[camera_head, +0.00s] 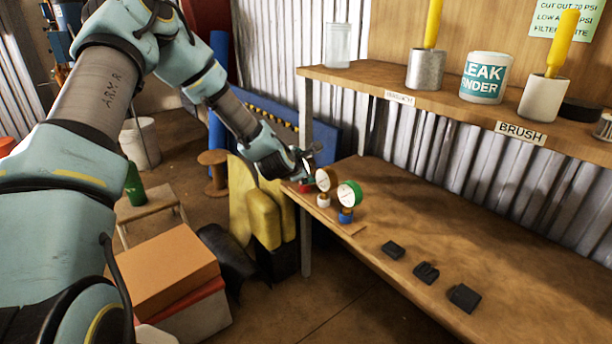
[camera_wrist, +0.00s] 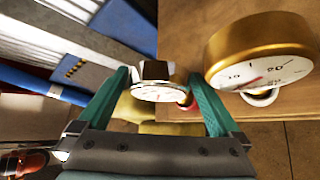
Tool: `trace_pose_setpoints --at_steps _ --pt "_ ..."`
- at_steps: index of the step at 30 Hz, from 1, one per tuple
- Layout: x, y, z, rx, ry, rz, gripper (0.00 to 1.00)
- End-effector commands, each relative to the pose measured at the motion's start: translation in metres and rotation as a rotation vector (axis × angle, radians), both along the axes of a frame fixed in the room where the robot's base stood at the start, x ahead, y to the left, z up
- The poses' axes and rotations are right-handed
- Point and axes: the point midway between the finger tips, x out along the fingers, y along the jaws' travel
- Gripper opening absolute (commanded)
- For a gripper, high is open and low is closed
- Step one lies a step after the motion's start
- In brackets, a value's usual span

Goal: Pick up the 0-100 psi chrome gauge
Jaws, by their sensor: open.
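A chrome-rimmed gauge with a white dial (camera_wrist: 158,92) shows in the wrist view between the two green fingers of my open gripper (camera_wrist: 158,76). I see no clear contact between fingers and gauge, and its scale is too small to read. A red part (camera_wrist: 188,103) shows just beside it. In the head view my gripper (camera_head: 300,160) is at the far left end of the bench and mostly hides this gauge; a red base (camera_head: 305,187) shows below. A brass gauge (camera_wrist: 262,50) stands close to the right finger, also in the head view (camera_head: 323,180).
A green-rimmed gauge (camera_head: 349,194) on a blue base stands beside the brass one. Several black blocks (camera_head: 426,272) lie along the bench (camera_head: 520,250). The shelf (camera_head: 450,107) above holds a LEAK FINDER tub (camera_head: 485,78) and brush pots. The bench middle is clear.

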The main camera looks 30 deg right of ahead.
Motion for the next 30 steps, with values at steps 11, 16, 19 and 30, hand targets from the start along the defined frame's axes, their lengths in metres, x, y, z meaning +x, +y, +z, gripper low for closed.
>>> trace_pose_setpoints --at_steps 11,16,19,30 --pt "0.0063 -0.0067 -0.0052 0.000 0.000 0.000 0.98" --pt "0.0063 -0.0066 -0.0050 0.000 -0.001 0.000 0.79" --pt "0.0062 -0.0066 -0.0051 0.001 -0.001 -0.001 0.67" --pt "0.0061 -0.0066 -0.0051 0.001 -0.001 -0.001 0.26"
